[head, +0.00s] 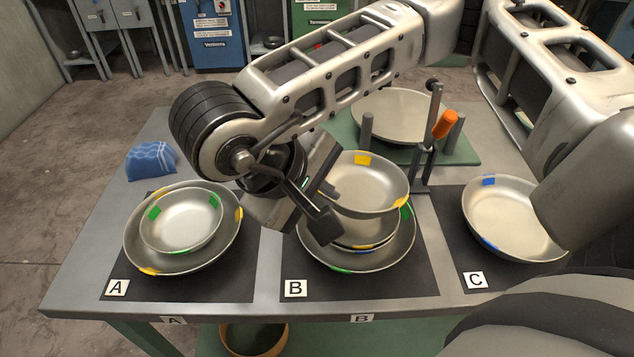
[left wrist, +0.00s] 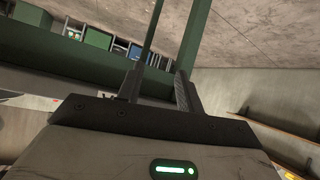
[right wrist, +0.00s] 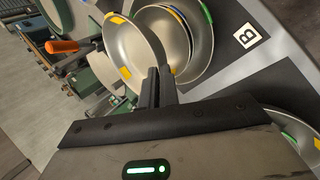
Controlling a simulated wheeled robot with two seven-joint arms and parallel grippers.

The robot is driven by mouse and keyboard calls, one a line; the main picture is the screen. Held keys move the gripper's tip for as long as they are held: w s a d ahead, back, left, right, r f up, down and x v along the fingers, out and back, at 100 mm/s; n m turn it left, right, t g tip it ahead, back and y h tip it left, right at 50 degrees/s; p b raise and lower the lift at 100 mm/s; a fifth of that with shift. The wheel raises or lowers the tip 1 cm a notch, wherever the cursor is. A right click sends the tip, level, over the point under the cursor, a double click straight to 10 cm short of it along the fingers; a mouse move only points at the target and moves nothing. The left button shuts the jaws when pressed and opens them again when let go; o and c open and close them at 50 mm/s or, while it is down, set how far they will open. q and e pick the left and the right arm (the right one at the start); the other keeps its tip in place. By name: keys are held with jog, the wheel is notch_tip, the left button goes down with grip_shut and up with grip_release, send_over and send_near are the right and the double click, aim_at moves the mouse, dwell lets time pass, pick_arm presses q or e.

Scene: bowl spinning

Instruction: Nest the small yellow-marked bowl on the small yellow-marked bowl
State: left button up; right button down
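A small yellow-marked bowl (head: 370,182) is tilted above the stack at mat B; it also shows in the right wrist view (right wrist: 137,48). My right gripper (head: 322,212) is at its left rim. In the right wrist view the right fingers (right wrist: 158,86) close on that rim beside a yellow mark. Under it, another bowl with a yellow mark (head: 384,243) sits inside the large green-marked bowl (head: 372,264), mostly hidden. A blue mark also shows in this stack. My left gripper (left wrist: 157,92) is open and empty in the left wrist view, away from the bowls.
On mat A, a small green-marked bowl (head: 180,222) sits in a large yellow-marked bowl (head: 223,246). A blue-marked bowl (head: 505,222) is on mat C. Behind B stand a plate (head: 400,112) and posts with an orange handle (head: 445,124). A blue cloth (head: 151,160) lies back left.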

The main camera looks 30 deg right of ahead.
notch_tip(320, 180, down, 5)
jog(key=b, duration=0.3)
jog(key=shift+r, duration=0.2)
pick_arm(q)
jog(key=shift+w+d+f+t+b, duration=0.2)
jog(key=shift+d+f+t+b, duration=0.15)
jog(key=shift+f, duration=0.25)
pick_arm(e)
jog(key=shift+w+f, duration=0.1)
jog(key=shift+f, duration=0.45)
pick_arm(q)
jog(key=shift+w+a+f, duration=0.1)
jog(key=shift+f, duration=0.1)
pick_arm(e)
jog(key=shift+f, duration=0.25)
jog(key=c, duration=1.9)
grip_release()
jog(key=shift+c, duration=0.2)
pick_arm(q)
jog(key=shift+r, duration=0.2)
pick_arm(e)
jog(key=shift+a+r, duration=0.1)
jog(key=shift+r, duration=0.1)
